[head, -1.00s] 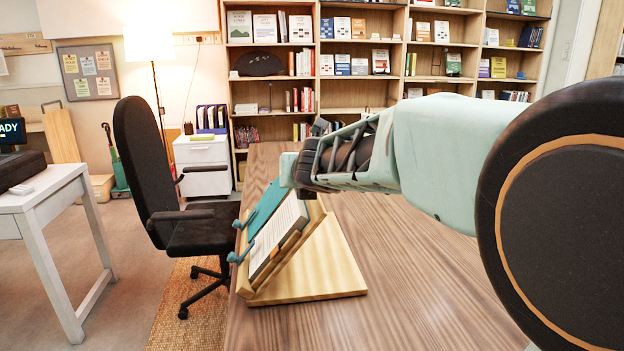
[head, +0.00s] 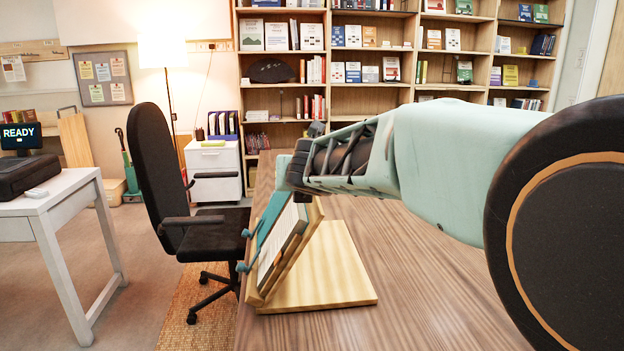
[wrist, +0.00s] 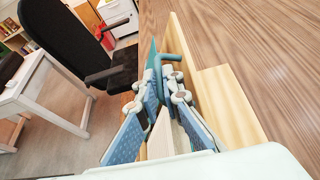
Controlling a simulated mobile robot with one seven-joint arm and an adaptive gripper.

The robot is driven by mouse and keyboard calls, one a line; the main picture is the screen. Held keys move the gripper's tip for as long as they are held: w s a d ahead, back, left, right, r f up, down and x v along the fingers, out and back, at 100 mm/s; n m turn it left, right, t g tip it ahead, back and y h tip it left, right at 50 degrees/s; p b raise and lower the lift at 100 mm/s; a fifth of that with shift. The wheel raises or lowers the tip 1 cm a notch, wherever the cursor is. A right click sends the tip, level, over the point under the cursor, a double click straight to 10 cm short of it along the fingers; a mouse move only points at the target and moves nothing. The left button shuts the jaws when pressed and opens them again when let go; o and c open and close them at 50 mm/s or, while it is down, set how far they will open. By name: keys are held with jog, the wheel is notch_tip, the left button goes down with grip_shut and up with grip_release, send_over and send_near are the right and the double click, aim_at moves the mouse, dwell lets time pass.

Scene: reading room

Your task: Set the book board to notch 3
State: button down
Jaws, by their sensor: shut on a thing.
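The book board (head: 272,272) is a pale wooden panel, tilted up from a flat wooden base (head: 335,275) on the table. An open book (head: 277,245) with a teal cover rests on it, by small blue-teal pegs (head: 243,267). My gripper (head: 300,178) is at the board's upper edge. In the wrist view its fingers (wrist: 163,88) are closed together at the board (wrist: 188,62), beside a teal bent bar (wrist: 170,58); the exact contact is partly hidden. The notches and the prop behind the board are hidden.
The brown table (head: 420,290) is clear to the right of the base. A black office chair (head: 165,190) stands close on the left, and a white desk (head: 60,200) is beyond it. Bookshelves (head: 390,95) line the back wall.

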jog(key=c, duration=2.1)
grip_release()
jog(key=shift+s+a+f, duration=0.1)
jog(key=shift+a+f, duration=0.05)
jog(key=shift+a, duration=0.05)
jog(key=shift+d, duration=0.1)
jog(key=shift+d+r, duration=0.1)
jog(key=shift+r, duration=0.75)
notch_tip(320, 180, up, 8)
jog(key=shift+r, duration=0.2)
